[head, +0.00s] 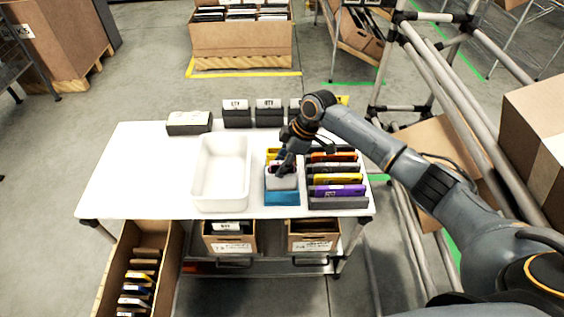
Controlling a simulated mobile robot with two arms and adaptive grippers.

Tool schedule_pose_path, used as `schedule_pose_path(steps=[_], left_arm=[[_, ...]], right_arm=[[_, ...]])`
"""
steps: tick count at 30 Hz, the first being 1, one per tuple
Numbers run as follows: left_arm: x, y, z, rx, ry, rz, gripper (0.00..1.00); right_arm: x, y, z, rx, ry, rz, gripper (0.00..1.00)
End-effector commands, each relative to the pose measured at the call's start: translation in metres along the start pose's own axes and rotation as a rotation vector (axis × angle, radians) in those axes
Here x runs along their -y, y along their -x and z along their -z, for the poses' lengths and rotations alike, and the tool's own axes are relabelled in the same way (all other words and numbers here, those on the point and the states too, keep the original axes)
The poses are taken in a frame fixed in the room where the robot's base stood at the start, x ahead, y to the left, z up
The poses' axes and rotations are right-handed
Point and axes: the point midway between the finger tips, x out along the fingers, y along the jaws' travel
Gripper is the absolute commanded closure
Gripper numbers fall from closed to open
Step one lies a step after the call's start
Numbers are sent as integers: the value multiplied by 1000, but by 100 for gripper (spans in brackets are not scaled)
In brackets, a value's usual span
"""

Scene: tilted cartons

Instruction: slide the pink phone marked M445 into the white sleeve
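My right gripper (284,168) points down right at the top of this white object. Its fingers are small and dark here, and I cannot tell whether they are open, shut or holding anything. I cannot make out the pink phone or an M445 mark; the gripper and wrist cover part of the holder. My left gripper is not in view.
An empty white bin (222,205) stands left of the holder. A rack of colored phones or cases (337,190) stands close on its right. Dark labeled boxes (237,113) line the back edge. The table's left part (135,180) is clear.

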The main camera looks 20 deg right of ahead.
Motion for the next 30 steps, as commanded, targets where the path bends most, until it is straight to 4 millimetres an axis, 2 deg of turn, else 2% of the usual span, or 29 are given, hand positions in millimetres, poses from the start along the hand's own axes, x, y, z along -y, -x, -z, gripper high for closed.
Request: schedule_pose_path(steps=[5, 8, 11, 21, 25, 30], left_arm=[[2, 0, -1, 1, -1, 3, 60], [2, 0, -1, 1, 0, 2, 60], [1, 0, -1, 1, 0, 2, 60], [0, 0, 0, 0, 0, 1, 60], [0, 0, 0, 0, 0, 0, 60], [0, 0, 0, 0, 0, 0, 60]], right_arm=[[0, 1, -1, 1, 0, 0, 60], [-1, 8, -1, 0, -1, -2, 60], [-1, 23, -1, 1, 1, -3, 60], [-1, 94, 0, 1, 1, -3, 60], [-1, 111, 0, -1, 0, -2, 60], [0, 120, 0, 1, 0, 0, 60]])
